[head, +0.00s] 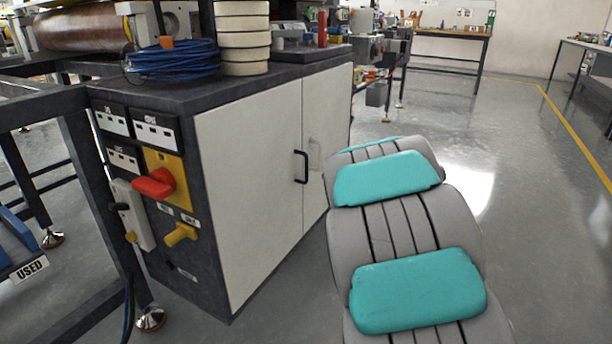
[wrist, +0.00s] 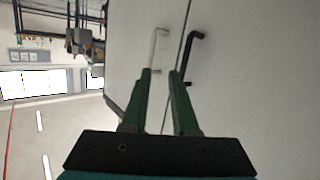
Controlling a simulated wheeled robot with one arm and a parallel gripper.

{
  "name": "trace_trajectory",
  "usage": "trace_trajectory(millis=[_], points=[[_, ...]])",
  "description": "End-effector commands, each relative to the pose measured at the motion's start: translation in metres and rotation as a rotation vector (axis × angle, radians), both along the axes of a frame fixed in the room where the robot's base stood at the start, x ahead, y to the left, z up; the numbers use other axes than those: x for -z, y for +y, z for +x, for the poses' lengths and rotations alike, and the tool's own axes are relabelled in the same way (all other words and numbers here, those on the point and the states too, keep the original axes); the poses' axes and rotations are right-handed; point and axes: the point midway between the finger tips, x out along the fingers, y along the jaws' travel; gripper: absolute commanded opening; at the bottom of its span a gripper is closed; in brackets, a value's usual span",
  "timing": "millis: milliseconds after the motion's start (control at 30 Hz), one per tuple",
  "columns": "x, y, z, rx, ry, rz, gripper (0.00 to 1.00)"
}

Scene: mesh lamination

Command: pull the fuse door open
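The cabinet's two white doors meet at a vertical seam in the head view. The left door (head: 248,190) has a black bar handle (head: 301,167), and the right door (head: 327,125) has a pale bar handle (head: 314,154). I cannot tell which is the fuse door; both look shut. In the wrist view my gripper (wrist: 160,72) is open, its two green fingers apart and pointing at the doors. The pale handle (wrist: 154,52) lies ahead of the gap between the fingertips. The black handle (wrist: 189,58) is just right of the right finger. Contact is unclear. The head view hides my gripper behind my arm.
The cabinet side has a red rotary switch (head: 154,184) and a yellow knob (head: 181,235). Blue cable (head: 172,60) and a stack of cream rolls (head: 243,38) sit on top. Open grey floor (head: 535,230) lies to the right, with a workbench (head: 440,36) behind.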

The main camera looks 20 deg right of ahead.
Motion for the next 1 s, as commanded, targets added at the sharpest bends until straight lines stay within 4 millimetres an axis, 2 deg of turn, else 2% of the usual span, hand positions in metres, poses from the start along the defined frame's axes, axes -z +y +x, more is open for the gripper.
trace_trajectory(millis=[33,133,300,567,1000], points=[[0.012,0.002,0.009,-0.039,-0.039,0.013,0.27],[0.014,0.012,0.021,-0.119,-0.119,0.043,0.27],[0.016,0.024,0.029,-0.206,-0.197,0.08,0.27],[0.013,0.029,0.038,-0.227,-0.217,0.088,0.27],[0.015,0.036,0.094,-0.226,-0.215,0.088,0.27]])
